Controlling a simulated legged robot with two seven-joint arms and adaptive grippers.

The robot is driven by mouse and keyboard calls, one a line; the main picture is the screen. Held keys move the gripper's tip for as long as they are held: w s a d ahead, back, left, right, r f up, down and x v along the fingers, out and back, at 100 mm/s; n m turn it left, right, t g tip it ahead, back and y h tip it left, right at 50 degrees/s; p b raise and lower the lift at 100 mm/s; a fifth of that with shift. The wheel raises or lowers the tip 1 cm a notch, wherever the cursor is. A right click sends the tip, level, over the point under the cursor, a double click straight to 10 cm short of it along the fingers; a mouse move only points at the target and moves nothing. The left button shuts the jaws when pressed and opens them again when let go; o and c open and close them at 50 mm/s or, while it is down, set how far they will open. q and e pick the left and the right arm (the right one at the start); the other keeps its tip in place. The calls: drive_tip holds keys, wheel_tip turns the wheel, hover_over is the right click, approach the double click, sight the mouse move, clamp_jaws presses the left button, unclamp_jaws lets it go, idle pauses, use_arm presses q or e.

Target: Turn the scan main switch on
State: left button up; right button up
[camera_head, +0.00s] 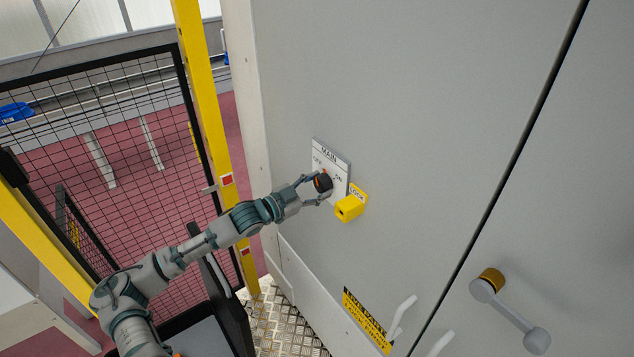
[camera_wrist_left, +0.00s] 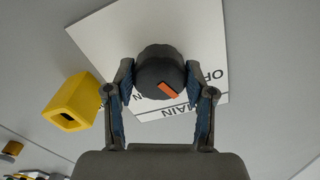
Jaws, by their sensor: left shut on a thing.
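The scan main switch is a round dark knob (camera_head: 324,183) with an orange pointer mark, on a white plate (camera_head: 319,152) lettered MAIN, OFF and ON. It also shows in the left wrist view (camera_wrist_left: 159,64). There the orange mark slants toward the lower right, on the side of the OFF lettering; ON is mostly hidden by a finger. My left gripper (camera_head: 319,188) is shut on the knob, with one finger on each side of it in the left wrist view (camera_wrist_left: 159,80). My right gripper is not in view.
A yellow lock block (camera_head: 348,208) sticks out of the grey cabinet (camera_head: 420,130) close beside the knob and my gripper. A grey lever handle (camera_head: 508,314) is at lower right. A yellow post (camera_head: 203,90) and black mesh fence (camera_head: 110,130) stand at left.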

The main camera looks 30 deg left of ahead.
use_arm(q)
drive_tip(key=m+p, duration=0.1)
drive_tip(key=m, duration=0.1)
drive_tip(key=shift+r+m+p, duration=0.2)
drive_tip(key=shift+m+p, duration=0.1)
drive_tip(key=shift+m, duration=0.1)
drive_tip(key=m+p, duration=0.1)
drive_tip(key=m, duration=0.2)
drive_tip(key=shift+f+m, duration=0.1)
drive_tip(key=shift+m, duration=0.2)
drive_tip(key=m+p, duration=0.1)
drive_tip(key=m, duration=0.4)
drive_tip(key=shift+f+m+p, duration=0.15)
drive_tip(key=shift+m+p, duration=0.15)
drive_tip(key=shift+p, duration=0.05)
drive_tip(key=shift+m, duration=0.5)
drive_tip(key=shift+f, duration=0.2)
drive_tip(key=o, duration=1.2)
drive_tip(key=shift+c, duration=0.2)
drive_tip(key=shift+r, duration=0.1)
drive_tip(key=shift+r, duration=0.1)
